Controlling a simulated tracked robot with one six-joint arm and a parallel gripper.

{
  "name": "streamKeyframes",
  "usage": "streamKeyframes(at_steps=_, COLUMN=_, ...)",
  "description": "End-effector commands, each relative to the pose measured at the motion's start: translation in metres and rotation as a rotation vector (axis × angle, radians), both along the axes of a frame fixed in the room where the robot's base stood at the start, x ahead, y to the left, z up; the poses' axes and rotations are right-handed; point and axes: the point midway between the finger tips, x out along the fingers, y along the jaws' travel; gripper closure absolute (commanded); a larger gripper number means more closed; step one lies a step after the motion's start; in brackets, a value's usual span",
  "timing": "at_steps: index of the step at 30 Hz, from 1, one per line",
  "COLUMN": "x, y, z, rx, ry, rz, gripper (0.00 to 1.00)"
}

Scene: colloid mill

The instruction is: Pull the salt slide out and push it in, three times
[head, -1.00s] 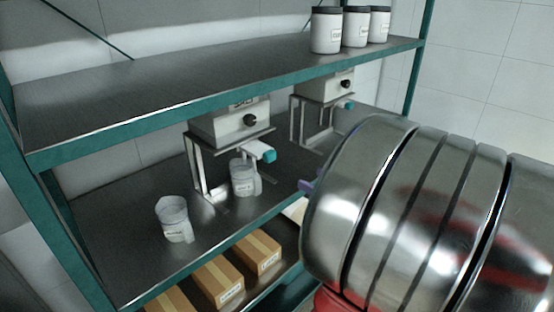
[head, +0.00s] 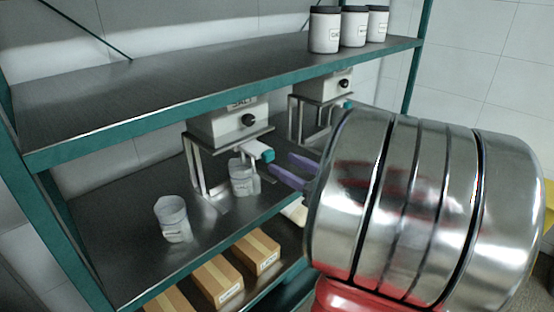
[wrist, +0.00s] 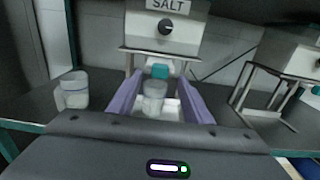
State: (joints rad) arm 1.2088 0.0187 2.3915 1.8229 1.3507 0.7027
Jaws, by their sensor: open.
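The salt dispenser (head: 228,124) is a grey box with a black knob on a metal stand; its SALT label shows in the wrist view (wrist: 168,6). Its slide, white with a teal end (head: 267,156), sticks out at the front below the box. The teal end also shows in the wrist view (wrist: 160,71). A clear beaker (head: 242,178) stands below the slide. My gripper (head: 272,171) has purple fingers, open and empty. In the wrist view, my gripper (wrist: 160,92) has one finger on each side of the teal end, apart from it. My arm hides part of the shelf.
A second dispenser (head: 322,88) with its own teal-ended slide stands to the right. Another beaker (head: 173,219) is at the left on the lower shelf. Cartons (head: 257,252) lie below. Lidded jars (head: 324,32) stand on the upper shelf (head: 150,125).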

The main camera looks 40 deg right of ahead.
Motion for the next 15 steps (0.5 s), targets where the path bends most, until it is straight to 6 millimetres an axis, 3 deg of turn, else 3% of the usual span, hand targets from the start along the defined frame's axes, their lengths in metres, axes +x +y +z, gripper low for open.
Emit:
streamKeyframes(at_steps=9, x=0.036, y=0.002, z=0.000, rx=0.000, ry=0.000, rz=0.002, gripper=0.55)
streamKeyframes(at_steps=15, x=0.045, y=0.001, z=-0.001, rx=0.001, ry=0.001, rz=0.000, gripper=0.55)
